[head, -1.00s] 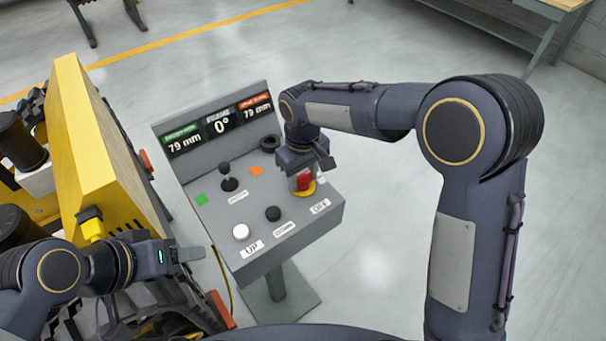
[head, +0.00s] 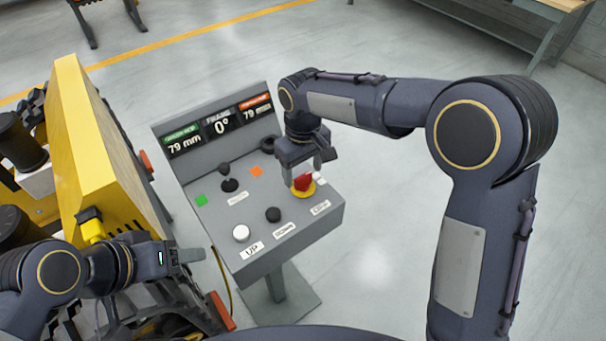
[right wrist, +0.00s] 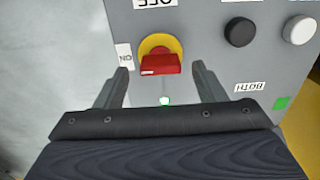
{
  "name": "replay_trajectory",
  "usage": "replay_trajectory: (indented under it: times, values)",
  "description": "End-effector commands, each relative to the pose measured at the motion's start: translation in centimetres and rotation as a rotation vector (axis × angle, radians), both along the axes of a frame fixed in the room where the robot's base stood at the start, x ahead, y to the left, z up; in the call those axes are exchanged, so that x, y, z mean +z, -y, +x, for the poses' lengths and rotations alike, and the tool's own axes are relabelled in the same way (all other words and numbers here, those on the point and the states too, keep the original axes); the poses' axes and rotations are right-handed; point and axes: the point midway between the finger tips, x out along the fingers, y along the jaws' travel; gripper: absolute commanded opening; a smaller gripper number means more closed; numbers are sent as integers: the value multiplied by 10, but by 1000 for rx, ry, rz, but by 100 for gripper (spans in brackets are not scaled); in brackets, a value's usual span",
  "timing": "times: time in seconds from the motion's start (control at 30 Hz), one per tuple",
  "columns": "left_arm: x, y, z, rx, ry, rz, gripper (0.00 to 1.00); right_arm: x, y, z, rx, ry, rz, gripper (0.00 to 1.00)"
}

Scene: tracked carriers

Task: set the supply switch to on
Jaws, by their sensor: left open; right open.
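The supply switch is a red handle (head: 303,182) on a yellow disc at the right of the grey control panel. In the right wrist view the red handle (right wrist: 160,65) lies crosswise on the yellow disc (right wrist: 158,42), in line with the ON label (right wrist: 124,56) beside it. The OFF label (right wrist: 155,3) is at the top edge. My right gripper (head: 302,175) is open, just above and behind the handle. My left gripper (head: 193,256) is open and empty, left of the panel.
The panel (head: 205,160) also has a white UP button (head: 241,232), a black button (head: 273,214), a black joystick (head: 228,180) and displays at the back. A yellow machine (head: 95,150) stands to the left.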

Motion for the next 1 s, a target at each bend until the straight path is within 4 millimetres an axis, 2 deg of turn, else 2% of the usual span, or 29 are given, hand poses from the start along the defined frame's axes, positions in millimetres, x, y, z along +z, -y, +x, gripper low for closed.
replay_trajectory:
  times: [0.1, 0.3, 0.87, 1.0]
  values:
    - [-1, 0, 0, 0, 0, 0, 55, 23, -1, 1, 0, 4, 3, 64]
    - [-1, 0, 0, 0, 0, 0, 55, 48, -1, 0, 1, 3, 2, 64]
    - [-1, 0, 0, 0, 0, 0, 55, 53, 0, 0, 1, 1, 1, 64]
    - [-1, 0, 0, 0, 0, 0, 55, 60, 15, -3, -28, 5, 25, 64]
